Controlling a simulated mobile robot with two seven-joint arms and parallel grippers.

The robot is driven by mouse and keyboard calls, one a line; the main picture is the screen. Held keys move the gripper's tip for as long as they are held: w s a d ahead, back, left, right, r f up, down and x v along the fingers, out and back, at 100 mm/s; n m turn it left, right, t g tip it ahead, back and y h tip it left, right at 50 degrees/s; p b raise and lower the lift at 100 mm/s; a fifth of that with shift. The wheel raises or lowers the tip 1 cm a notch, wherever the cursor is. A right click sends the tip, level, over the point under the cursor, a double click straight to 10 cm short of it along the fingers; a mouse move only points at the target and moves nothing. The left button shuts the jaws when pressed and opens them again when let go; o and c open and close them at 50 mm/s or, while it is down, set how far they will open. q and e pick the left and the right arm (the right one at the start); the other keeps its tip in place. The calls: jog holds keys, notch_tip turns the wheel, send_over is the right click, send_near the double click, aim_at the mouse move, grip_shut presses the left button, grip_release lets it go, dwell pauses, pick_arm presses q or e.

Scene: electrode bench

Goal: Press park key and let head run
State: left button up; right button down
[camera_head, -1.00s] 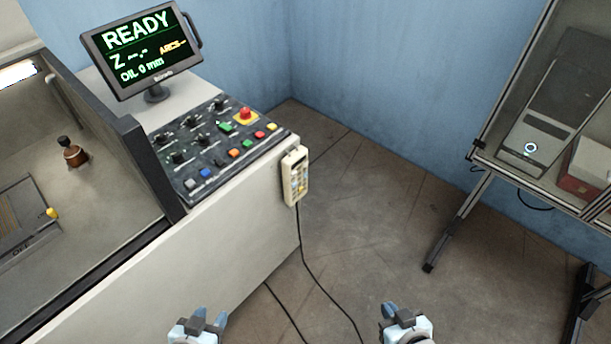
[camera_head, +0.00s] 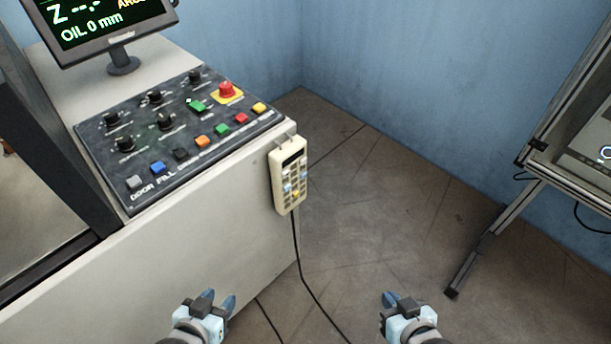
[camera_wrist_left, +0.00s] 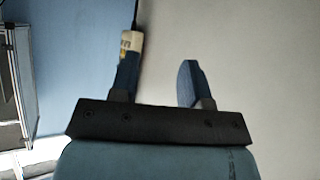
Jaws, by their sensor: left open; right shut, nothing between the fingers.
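The control panel (camera_head: 105,150) on the machine cabinet has a front row of coloured keys: grey, blue, black, orange, green (camera_head: 222,130), red and yellow. DOOR and FILL labels show near the grey and blue keys; I cannot read which is the park key. The monitor (camera_head: 118,35) shows "Z --.-" and "OIL 0 mm", with its top cut off. My left gripper (camera_head: 217,298) is open and empty, low in front of the cabinet and away from the panel; it also shows in the left wrist view (camera_wrist_left: 158,78). My right gripper (camera_head: 389,298) is shut and empty, over the floor to the right.
A cream handheld pendant (camera_head: 288,180) hangs on the cabinet's right corner, its cable (camera_head: 300,262) running down to the floor. A red mushroom button (camera_head: 227,89) stands at the panel's back. A metal-framed stand (camera_head: 485,235) is at the right.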

pick_arm(q)
jog(key=shift+w, duration=0.2)
grip_shut()
dwell(1.5)
